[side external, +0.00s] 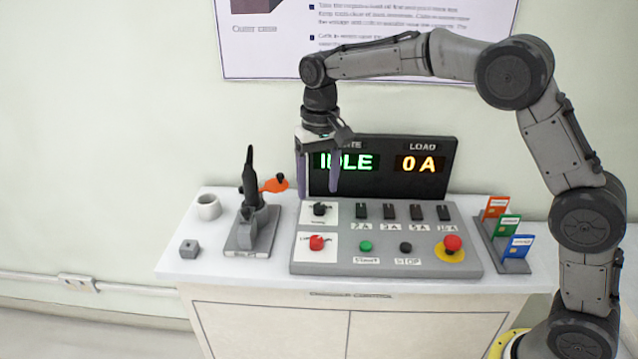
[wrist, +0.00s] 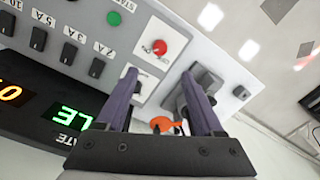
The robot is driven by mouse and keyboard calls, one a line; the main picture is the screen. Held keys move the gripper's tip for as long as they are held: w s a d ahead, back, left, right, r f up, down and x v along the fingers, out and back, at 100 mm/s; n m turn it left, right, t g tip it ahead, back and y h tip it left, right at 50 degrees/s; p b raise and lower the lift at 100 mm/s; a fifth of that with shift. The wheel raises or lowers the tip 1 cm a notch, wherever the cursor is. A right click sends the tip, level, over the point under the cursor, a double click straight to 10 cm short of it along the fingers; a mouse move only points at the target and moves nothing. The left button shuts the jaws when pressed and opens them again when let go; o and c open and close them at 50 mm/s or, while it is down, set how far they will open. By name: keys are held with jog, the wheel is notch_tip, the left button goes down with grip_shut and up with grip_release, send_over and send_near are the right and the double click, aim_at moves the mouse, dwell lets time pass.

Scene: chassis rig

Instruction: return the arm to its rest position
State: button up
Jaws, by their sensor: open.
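My gripper (side external: 318,178) hangs pointing down in front of the left part of the display, above the control panel (side external: 470,258). Its two purple fingers are spread apart with nothing between them in the side view. In the wrist view my gripper (wrist: 165,100) shows both fingers apart, with the panel and the bench top beyond. The display (side external: 440,178) reads IDLE in green and 0 A in orange. My arm arches up from the right and over the panel.
A white cup (side external: 208,207), a small grey cube (side external: 189,249) and a grey stand with a black upright tool (side external: 248,190) are on the left of the bench. An orange piece (side external: 272,186) is behind the stand. A card rack (side external: 508,255) stands at right. Space above the bench's left is clear.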

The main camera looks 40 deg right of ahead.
jog(key=s+d+r+t, duration=0.2)
jog(key=s+d+r, duration=0.1)
jog(key=s+r, duration=0.4)
jog(key=s+d+r+t, duration=0.2)
jog(key=s+r, duration=0.5)
jog(key=s, duration=0.1)
jog(key=s+d+f+n, duration=0.1)
jog(key=s+f, duration=0.4)
jog(key=s, duration=0.3)
jog(key=s+d+f+n+t, duration=0.1)
jog(key=s+f+n, duration=0.1)
jog(key=s+f, duration=0.3)
jog(key=s, duration=0.3)
jog(key=shift+s+d+f+n+t, duration=0.15)
jog(key=shift+s+d+n+t, duration=0.05)
jog(key=shift+s+n+t, duration=0.1)
